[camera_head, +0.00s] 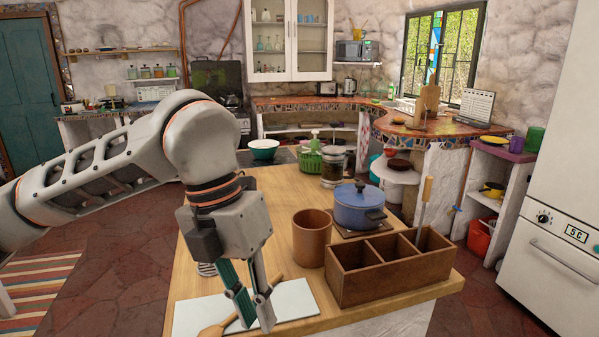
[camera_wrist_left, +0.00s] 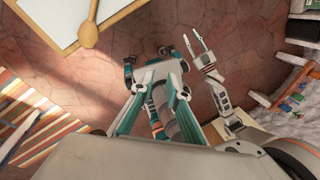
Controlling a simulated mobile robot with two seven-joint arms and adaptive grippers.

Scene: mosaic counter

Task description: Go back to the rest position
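My left gripper (camera_head: 257,322) hangs fingers-down in front of the white board (camera_head: 297,301) at the counter's near edge. Its two fingers are apart with nothing between them; they also show spread in the left wrist view (camera_wrist_left: 146,56). A wooden spoon (camera_head: 212,331) lies on the board, partly hidden behind the fingers; in the left wrist view the spoon (camera_wrist_left: 88,32) is clear of them. My right gripper is outside the head view. It shows in the left wrist view (camera_wrist_left: 194,37), low over the floor, with two fingers apart and empty.
On the wooden counter (camera_head: 275,190) stand a brown cup (camera_head: 311,238), a three-compartment wooden box (camera_head: 390,278), a blue pot (camera_head: 359,208), a French press (camera_head: 334,168) and a teal bowl (camera_head: 264,150). A striped rug (camera_head: 38,292) lies on the left floor. Floor left of the counter is open.

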